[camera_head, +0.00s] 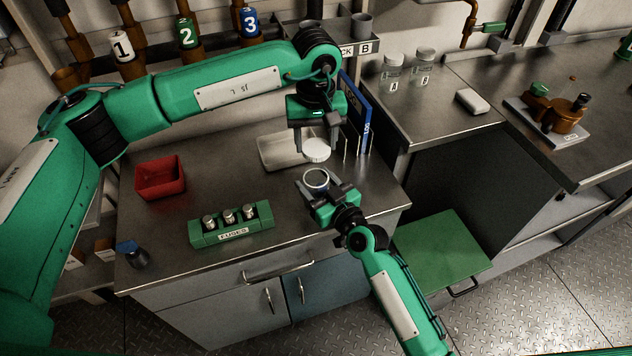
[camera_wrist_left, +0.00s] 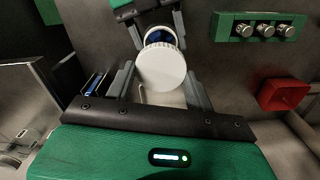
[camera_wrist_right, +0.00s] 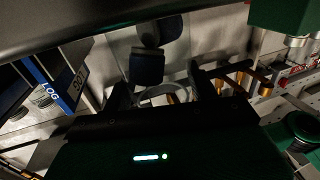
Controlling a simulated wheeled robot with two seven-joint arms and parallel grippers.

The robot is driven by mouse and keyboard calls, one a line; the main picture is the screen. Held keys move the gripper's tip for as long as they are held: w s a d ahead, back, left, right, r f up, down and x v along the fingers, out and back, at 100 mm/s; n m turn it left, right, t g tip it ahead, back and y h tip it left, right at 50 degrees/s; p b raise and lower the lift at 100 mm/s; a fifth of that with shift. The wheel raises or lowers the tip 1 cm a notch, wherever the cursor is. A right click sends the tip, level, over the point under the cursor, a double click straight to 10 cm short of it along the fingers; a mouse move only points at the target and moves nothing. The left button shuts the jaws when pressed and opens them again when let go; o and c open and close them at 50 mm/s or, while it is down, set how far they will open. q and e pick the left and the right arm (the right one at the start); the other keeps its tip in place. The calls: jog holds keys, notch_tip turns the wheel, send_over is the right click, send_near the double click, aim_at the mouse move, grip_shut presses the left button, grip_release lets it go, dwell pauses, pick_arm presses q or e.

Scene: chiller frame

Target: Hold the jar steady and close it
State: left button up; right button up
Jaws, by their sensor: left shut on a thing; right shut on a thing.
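The white round lid (camera_head: 317,151) is between the fingers of my left gripper (camera_head: 315,146), which is shut on it. The lid also shows large in the left wrist view (camera_wrist_left: 162,68). The open jar (camera_head: 316,180) is between the fingers of my right gripper (camera_head: 320,188), which is shut on it. Its round rim faces up in the head view. In the left wrist view the jar (camera_wrist_left: 157,34) is partly hidden behind the lid. In the head view lid and jar appear apart, the lid farther back. Most of the jar's body is hidden by my right gripper.
A pale tray (camera_head: 270,152) and blue upright binders (camera_head: 356,115) stand close behind my grippers. Two lidded jars (camera_head: 408,70) stand on the right counter.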

pick_arm(q)
jog(key=shift+f, duration=2.4)
jog(key=shift+f, duration=0.1)
jog(key=shift+f, duration=0.8)
jog(key=shift+f, duration=0.55)
pick_arm(e)
grip_shut()
pick_arm(q)
jog(key=m, duration=0.7)
jog(key=shift+d, duration=0.15)
jog(key=m, duration=0.6)
jog(key=shift+s, duration=0.1)
jog(key=o, duration=0.9)
